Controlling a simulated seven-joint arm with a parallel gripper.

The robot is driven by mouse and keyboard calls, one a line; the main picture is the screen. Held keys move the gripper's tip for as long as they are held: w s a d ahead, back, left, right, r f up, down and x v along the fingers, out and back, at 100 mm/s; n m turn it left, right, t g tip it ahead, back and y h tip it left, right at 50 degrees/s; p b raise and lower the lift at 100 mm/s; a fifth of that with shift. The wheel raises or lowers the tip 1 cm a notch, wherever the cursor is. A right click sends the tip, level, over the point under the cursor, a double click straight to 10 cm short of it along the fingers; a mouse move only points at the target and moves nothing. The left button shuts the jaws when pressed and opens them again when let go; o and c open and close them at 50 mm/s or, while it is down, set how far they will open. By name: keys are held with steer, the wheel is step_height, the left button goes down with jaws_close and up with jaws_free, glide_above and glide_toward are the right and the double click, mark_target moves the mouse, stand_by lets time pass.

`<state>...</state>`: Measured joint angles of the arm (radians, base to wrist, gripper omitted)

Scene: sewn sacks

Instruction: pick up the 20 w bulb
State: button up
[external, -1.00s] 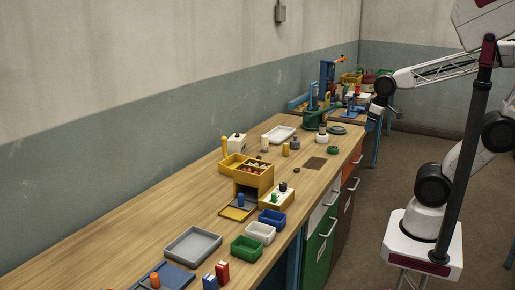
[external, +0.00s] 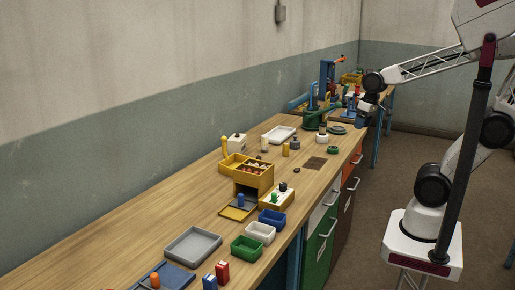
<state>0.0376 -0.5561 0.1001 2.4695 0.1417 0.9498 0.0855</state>
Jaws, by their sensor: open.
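I cannot make out a bulb marked 20 W. A yellow box (external: 238,176) on the middle of the bench holds several small reddish and pale rounded items (external: 252,167) in its top compartments. They are too small to identify or read. My gripper is well apart from this box, farther back and to the right.
The wooden bench (external: 130,225) carries a grey tray (external: 193,244), blue, white and green bins (external: 246,249), a white tray (external: 279,134) and a green round-based device (external: 315,121). Several small cylinders stand mid-bench. The left strip along the wall is clear.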

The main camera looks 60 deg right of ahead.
steer(key=w+a+f+m+y, duration=0.15)
steer(key=w+m+y, duration=0.35)
steer(key=w, duration=0.7)
steer(key=m+t+y, duration=0.4)
steer(key=m+t, duration=0.3)
steer(key=m, duration=1.2)
glide_toward(264, 138)
steer(key=w, duration=0.1)
steer(key=w+a+f, duration=0.1)
steer(key=shift+w+f, duration=0.2)
steer(key=shift+w, duration=0.2)
steer(key=shift+x, duration=1.35)
